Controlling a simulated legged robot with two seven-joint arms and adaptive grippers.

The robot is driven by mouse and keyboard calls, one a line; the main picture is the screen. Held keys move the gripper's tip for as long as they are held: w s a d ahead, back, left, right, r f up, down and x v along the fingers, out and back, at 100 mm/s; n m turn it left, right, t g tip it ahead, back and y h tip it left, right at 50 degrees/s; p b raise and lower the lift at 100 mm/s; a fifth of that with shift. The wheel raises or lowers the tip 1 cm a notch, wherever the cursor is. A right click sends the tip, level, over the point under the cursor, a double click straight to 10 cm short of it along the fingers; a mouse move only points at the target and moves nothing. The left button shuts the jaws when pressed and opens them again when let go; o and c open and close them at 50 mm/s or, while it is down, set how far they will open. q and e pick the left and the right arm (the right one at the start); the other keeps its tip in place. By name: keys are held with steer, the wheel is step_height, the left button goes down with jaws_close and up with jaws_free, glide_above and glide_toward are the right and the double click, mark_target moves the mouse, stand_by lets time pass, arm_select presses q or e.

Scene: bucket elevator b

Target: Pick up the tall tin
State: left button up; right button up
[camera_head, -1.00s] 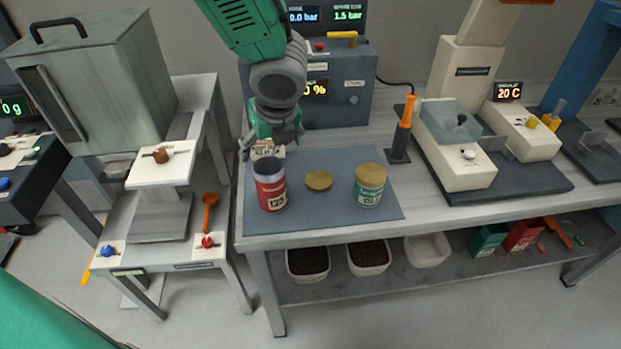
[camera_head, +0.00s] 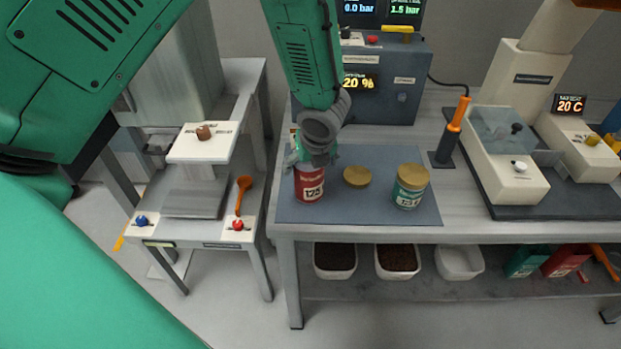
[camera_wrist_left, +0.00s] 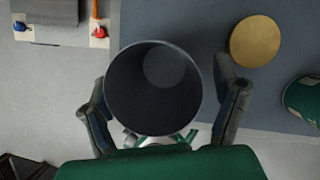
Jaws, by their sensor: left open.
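The tall tin (camera_head: 310,187), red with a pale number label, stands upright on the dark blue-grey mat (camera_head: 360,213). In the head view my left gripper (camera_head: 311,160) is at the tin's upper part and hides its rim. In the left wrist view the tin's open, empty-looking mouth (camera_wrist_left: 153,92) lies between the two spread fingers. The left gripper is open; gaps show beside the tin, and I cannot tell whether a finger touches it. My right gripper is not in view.
A gold lid (camera_head: 357,176) lies right of the tin, and a shorter green tin with a gold top (camera_head: 410,186) stands farther right. A grey pressure unit (camera_head: 385,85) stands behind. An orange-handled tool (camera_head: 453,130) stands upright at right.

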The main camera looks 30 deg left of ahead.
arm_select(q)
steer(key=shift+w+a+f, duration=0.1)
steer(key=shift+a+f, duration=0.05)
steer(key=shift+a, duration=0.1)
steer(key=c, duration=1.1)
steer(key=shift+d, duration=0.2)
steer(key=shift+c, duration=0.2)
